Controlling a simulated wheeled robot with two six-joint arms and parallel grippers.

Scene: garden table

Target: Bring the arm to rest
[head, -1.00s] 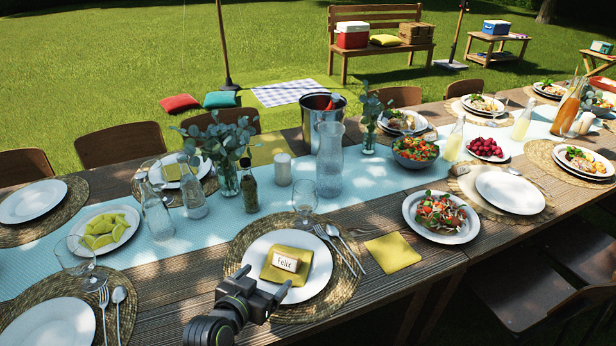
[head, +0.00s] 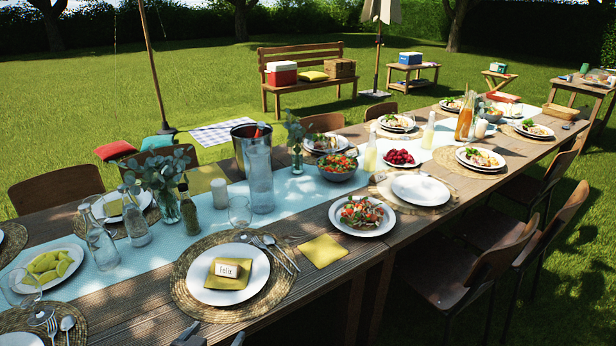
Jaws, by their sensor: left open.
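Only the tips of my left gripper (head: 212,337) show, at the bottom edge of the head view. Its fingers are apart with nothing visible between them. It is at the near edge of the table (head: 130,322), in front of the place setting with the white plate (head: 257,287). On that plate lies a folded yellow napkin (head: 222,283) with a name card (head: 228,271) reading "Felix" on it. The gripper is apart from the plate and card in the picture. The rest of the left arm is hidden below the frame. My right gripper is not in view.
A wine glass (head: 240,212), a fork and spoon (head: 282,255) and a yellow napkin (head: 321,250) are near the setting. A salad plate (head: 362,216) lies to the right. Chairs (head: 470,272) stand along the right side. Grass shows below the table edge at the right.

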